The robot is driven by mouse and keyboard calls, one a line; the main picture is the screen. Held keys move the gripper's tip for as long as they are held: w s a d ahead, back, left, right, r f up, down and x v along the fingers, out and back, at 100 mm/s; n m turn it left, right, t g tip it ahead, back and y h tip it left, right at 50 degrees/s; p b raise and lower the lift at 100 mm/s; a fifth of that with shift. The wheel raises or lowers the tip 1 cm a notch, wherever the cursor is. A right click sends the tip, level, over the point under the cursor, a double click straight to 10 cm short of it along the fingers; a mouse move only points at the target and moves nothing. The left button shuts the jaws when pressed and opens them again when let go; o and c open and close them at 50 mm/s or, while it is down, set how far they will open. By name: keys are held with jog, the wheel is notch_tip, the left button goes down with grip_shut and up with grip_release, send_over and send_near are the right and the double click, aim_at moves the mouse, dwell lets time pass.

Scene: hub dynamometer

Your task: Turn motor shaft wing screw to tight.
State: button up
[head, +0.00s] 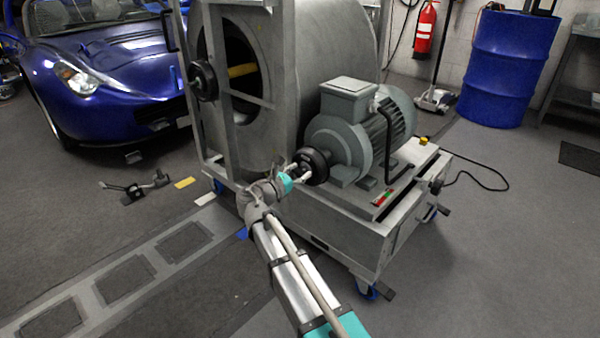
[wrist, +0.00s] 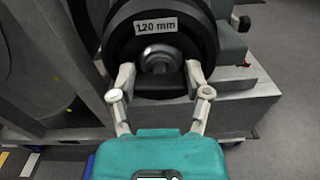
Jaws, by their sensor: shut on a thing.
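The grey motor (head: 338,138) sits on a wheeled metal bench, with a black round hub (head: 316,165) on its shaft end. In the wrist view the black hub (wrist: 205,38) carries a "120 mm" label and a silver round shaft end (wrist: 160,59). My gripper (head: 298,172) is at the hub face. In the wrist view my gripper (wrist: 160,76) has one finger on each side of the dark motor shaft wing screw (wrist: 160,84), just below the silver end, and is shut on it. The screw's outline is hard to make out against the black hub.
A large grey drum in a metal frame (head: 286,60) stands left of the motor. The bench (head: 335,225) lies below it. A blue car (head: 100,70), blue barrel (head: 508,65) and fire extinguisher (head: 425,30) stand behind.

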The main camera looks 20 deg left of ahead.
jog(key=m, duration=0.4)
jog(key=shift+d+m, duration=0.15)
jog(key=shift+m, duration=0.15)
jog(key=m, duration=0.4)
jog(key=shift+s+f, duration=0.1)
jog(key=m, duration=0.5)
jog(key=shift+d, duration=0.1)
jog(key=m, duration=0.4)
jog(key=shift+f+m, duration=0.15)
jog(key=shift+m, duration=0.15)
jog(key=m, duration=0.4)
jog(key=shift+f+b, duration=0.1)
jog(key=shift+b, duration=0.2)
jog(key=m, duration=0.9)
jog(key=shift+f+m, duration=0.1)
jog(key=shift+m, duration=1.9)
